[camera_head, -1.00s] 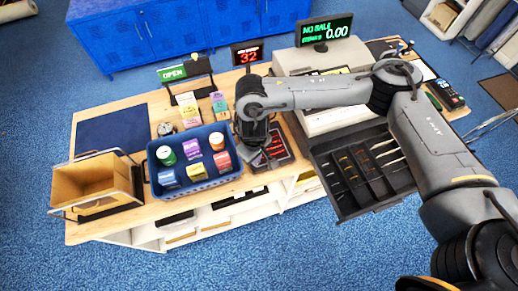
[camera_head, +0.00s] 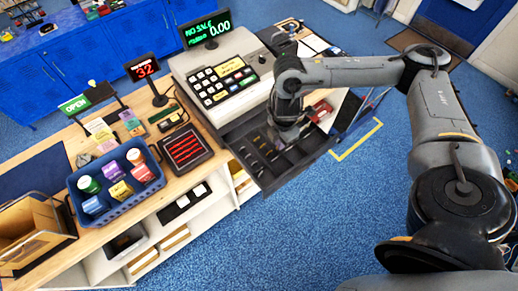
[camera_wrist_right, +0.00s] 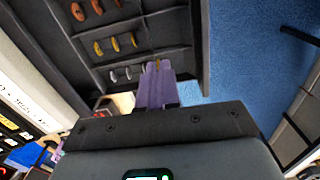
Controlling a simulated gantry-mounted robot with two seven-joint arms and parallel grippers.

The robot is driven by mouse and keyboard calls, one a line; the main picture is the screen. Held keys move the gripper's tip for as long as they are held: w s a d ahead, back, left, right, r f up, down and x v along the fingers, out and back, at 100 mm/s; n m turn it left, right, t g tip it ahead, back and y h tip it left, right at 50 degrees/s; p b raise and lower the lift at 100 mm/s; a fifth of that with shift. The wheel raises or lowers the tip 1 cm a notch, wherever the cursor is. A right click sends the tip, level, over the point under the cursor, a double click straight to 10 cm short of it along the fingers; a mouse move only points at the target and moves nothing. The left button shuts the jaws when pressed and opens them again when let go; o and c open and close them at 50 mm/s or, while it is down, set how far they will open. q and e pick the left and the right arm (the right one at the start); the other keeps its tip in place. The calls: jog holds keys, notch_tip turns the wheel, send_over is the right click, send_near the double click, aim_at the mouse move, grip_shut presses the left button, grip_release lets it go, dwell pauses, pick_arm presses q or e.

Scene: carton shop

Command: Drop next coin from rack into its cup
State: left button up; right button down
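The coin rack (camera_head: 185,150) is a dark tray with red-edged slots on the wooden counter, left of the register. The open black cash drawer (camera_head: 257,137) has dividers and compartments with coins. In the right wrist view, copper coins (camera_wrist_right: 97,6), gold coins (camera_wrist_right: 115,43) and silver coins (camera_wrist_right: 121,74) stand in separate rows of the drawer. My right gripper (camera_head: 285,137) is over the drawer's right part. My left gripper is out of view.
The cash register (camera_head: 225,75) stands behind the drawer. A blue basket (camera_head: 117,182) of small containers and an open carton (camera_head: 30,232) stand left on the counter. Blue floor is clear in front of the drawer.

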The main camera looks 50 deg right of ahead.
notch_tip(320, 180, down, 6)
jog(key=s+d+b, duration=0.1)
jog(key=d+b, duration=0.1)
jog(key=b, duration=0.2)
jog(key=shift+s+r, duration=0.15)
jog(key=shift+r, duration=0.1)
dwell(0.3)
jog(key=c, duration=1.3)
grip_release()
jog(key=shift+r, duration=0.2)
